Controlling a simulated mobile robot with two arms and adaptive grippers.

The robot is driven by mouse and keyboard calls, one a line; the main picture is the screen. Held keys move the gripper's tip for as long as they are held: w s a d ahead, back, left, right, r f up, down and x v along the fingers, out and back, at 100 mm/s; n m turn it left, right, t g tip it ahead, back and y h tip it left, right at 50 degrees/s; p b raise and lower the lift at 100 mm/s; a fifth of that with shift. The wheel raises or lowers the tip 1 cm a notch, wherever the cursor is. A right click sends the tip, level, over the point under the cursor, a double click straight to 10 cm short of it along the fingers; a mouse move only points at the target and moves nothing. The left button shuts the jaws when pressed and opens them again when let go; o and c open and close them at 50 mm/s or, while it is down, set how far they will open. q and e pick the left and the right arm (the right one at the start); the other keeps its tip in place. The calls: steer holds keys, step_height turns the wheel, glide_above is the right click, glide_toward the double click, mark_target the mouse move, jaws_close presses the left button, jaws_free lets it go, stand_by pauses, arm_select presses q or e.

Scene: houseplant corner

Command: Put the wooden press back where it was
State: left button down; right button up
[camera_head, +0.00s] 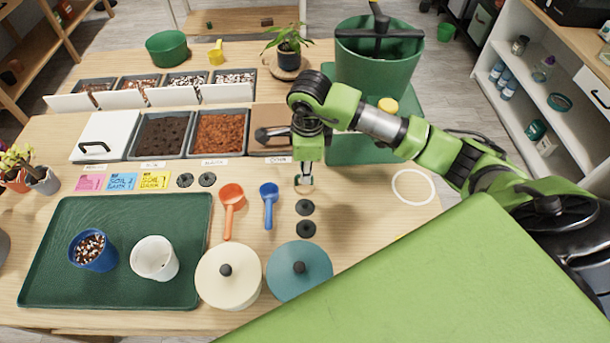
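I cannot clearly make out a wooden press in this view. My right gripper (304,184) points down over the middle of the table, just beyond two dark discs (305,207). Its fingertips look a little apart, with nothing visible between them. A black handle (268,134) sticks out over the brown-covered compartment (272,146), left of my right wrist; my arm partly hides that area. An empty white ring (413,186) lies on the table to the right of the gripper. My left gripper is not in view.
A green tray (120,290) holds a blue pot (92,250) and a white pot (154,258). Cream (228,282) and teal (298,275) lidded pots stand in front. Orange (230,200) and blue (269,200) scoops lie left of the gripper. A green bin (375,65) stands behind my arm.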

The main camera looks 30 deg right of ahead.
mark_target(306, 189)
step_height(306, 189, up, 8)
steer(key=b, duration=0.1)
steer(key=shift+s+r+b, duration=0.15)
steer(key=shift+s+b, duration=0.2)
steer(key=shift+s, duration=0.1)
steer(key=shift+a, duration=0.1)
